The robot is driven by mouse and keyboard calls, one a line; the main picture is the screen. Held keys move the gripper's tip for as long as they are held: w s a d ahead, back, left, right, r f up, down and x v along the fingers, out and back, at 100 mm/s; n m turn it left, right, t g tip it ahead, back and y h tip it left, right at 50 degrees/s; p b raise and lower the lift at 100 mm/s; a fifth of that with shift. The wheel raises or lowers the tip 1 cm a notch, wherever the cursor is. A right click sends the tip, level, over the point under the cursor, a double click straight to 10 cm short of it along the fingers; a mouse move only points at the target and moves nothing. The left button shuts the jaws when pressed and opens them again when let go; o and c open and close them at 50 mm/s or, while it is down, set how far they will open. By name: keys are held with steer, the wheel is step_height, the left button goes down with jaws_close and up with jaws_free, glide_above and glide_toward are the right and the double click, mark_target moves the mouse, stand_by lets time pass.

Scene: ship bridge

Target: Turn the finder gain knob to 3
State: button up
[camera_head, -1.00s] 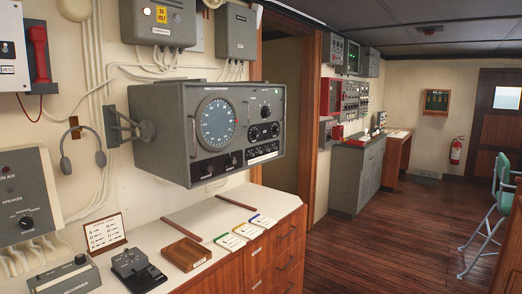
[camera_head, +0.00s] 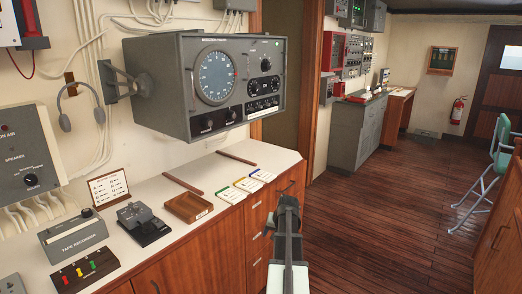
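The grey finder unit (camera_head: 160,98) hangs on a wall bracket above the white counter. Its front has a round dial (camera_head: 216,77), an upper right knob (camera_head: 266,64), a pair of dark knobs (camera_head: 259,88) below that, and more knobs along the bottom strip (camera_head: 207,125). The labels are too small to read, so I cannot tell which knob is the gain knob or where it points. My gripper (camera_head: 288,203) is at the lower middle, in front of the counter's right end. It appears below the unit and apart from it. Its finger opening cannot be made out.
The white counter (camera_head: 140,188) holds a tape recorder (camera_head: 73,238), a telegraph key (camera_head: 142,222), a wooden tray (camera_head: 188,207), coloured-edge cards (camera_head: 248,184) and two dark rods (camera_head: 183,185). A headset (camera_head: 82,95) hangs on the left wall. The wooden floor (camera_head: 385,190) to the right is open.

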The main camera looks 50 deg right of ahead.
mark_target(258, 87)
steer(key=d+r+t+h, duration=0.15)
steer(key=d+r, duration=0.35)
steer(key=r, duration=0.5)
steer(key=d+r+t, duration=0.2)
steer(key=d+r, duration=0.4)
steer(key=r, duration=0.3)
steer(key=d+r+t+h, duration=0.15)
steer(key=d+r, duration=0.35)
steer(key=r, duration=0.5)
steer(key=w+d+r+n+t+y, duration=0.1)
steer(key=w+r+t, duration=0.1)
steer(key=r, duration=0.6)
steer(key=w+d+r+n+t+y, duration=0.1)
steer(key=r+n+t, duration=0.1)
steer(key=r, duration=0.6)
steer(key=w+r+n+t+y, duration=0.2)
steer(key=w+r+n+t, duration=0.25)
steer(key=r+n, duration=0.45)
steer(key=w, duration=1.2)
steer(key=shift+w+a, duration=0.35)
steer(key=shift+a, duration=0.05)
steer(key=shift+c, duration=0.2)
